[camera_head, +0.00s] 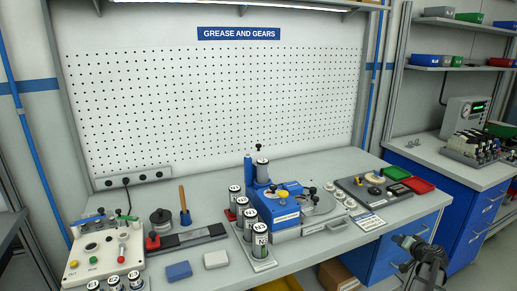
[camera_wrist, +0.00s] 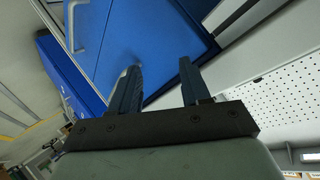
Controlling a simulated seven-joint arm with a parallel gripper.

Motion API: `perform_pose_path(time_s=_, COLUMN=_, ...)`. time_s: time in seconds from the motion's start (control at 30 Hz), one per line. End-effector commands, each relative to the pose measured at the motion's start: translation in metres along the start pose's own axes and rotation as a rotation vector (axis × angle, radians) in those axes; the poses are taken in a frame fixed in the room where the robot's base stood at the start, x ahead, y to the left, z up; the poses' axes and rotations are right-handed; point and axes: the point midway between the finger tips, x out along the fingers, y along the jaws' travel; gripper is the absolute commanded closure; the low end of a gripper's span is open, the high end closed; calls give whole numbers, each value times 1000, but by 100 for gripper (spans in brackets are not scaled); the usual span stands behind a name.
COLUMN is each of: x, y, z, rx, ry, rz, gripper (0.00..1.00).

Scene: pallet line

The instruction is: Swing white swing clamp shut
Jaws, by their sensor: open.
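I cannot surely single out a white swing clamp in the head view; the fittings on the bench are small. A red-based clamp-like part (camera_head: 152,242) sits at the left end of a dark flat plate (camera_head: 195,238). A blue machine (camera_head: 280,207) with black knobs stands mid-bench, with a grey fixture (camera_head: 318,203) to its right. My gripper (camera_head: 402,252) is off the bench's right front, well apart from these parts. In the wrist view my gripper (camera_wrist: 160,70) is open and empty, its two dark fingers spread before a blue drawer front (camera_wrist: 120,35).
A cream control box (camera_head: 105,252) with buttons stands at the left. Several labelled cylinders (camera_head: 260,241) stand in front of the blue machine. A blue block (camera_head: 178,271) and a white block (camera_head: 215,259) lie near the front. A red tray (camera_head: 418,184) is at the right.

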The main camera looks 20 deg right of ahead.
Motion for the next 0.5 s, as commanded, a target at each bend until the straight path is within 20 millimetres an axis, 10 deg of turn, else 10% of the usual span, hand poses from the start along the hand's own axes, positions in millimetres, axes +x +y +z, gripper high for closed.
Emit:
perform_pose_path(time_s=0.2, x=-44, y=7, z=-86, rx=198, ry=161, rz=-54, gripper=53)
perform_pose_path(time_s=0.5, x=-77, y=-34, z=-148, rx=554, ry=239, rz=-236, gripper=53)
